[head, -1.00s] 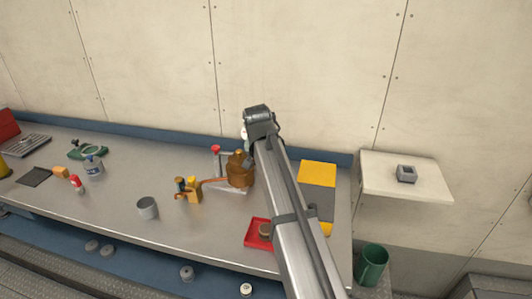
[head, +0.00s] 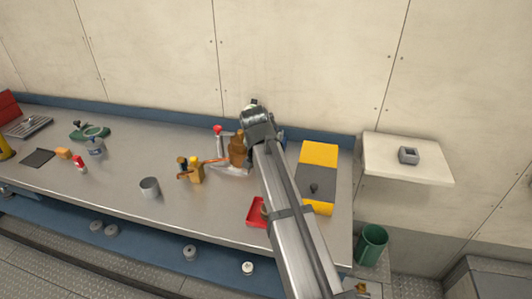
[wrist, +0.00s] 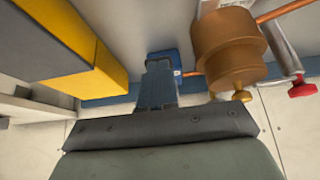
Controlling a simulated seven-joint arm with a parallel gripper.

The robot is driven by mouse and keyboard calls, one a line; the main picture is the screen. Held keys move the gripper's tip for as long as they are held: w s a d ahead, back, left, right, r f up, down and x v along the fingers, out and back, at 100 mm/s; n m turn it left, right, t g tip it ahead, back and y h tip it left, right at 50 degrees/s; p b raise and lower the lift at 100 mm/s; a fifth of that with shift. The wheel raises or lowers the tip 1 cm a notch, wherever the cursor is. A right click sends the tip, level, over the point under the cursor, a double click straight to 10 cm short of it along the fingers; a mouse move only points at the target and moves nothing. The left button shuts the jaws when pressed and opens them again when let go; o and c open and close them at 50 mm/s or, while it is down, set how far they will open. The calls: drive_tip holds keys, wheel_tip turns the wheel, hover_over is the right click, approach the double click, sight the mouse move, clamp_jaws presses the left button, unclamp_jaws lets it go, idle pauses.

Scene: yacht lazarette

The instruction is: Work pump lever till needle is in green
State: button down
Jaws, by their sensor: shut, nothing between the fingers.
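No gauge needle or green zone can be made out in either view. A grey stem with a red knob (head: 217,129) stands beside a copper-brown cylinder (head: 237,150) at the back of the bench; I cannot tell whether it is the pump lever. In the wrist view the red knob (wrist: 302,90) and the cylinder (wrist: 228,45) are at upper right. My gripper (wrist: 160,68) is shut and empty, left of the cylinder and in front of a blue object (wrist: 166,56). In the head view my arm hides its fingers.
A yellow and grey block (head: 319,153) with a dark knob lies right of my arm. A red tray (head: 256,211), a grey cup (head: 149,187) and an orange-brown fitting (head: 195,172) are on the bench. A pale shelf (head: 410,172) is at right.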

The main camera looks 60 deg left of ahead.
drive_tip(key=v, duration=1.3)
drive_tip(key=shift+w+a, duration=0.1)
drive_tip(key=shift+w, duration=0.15)
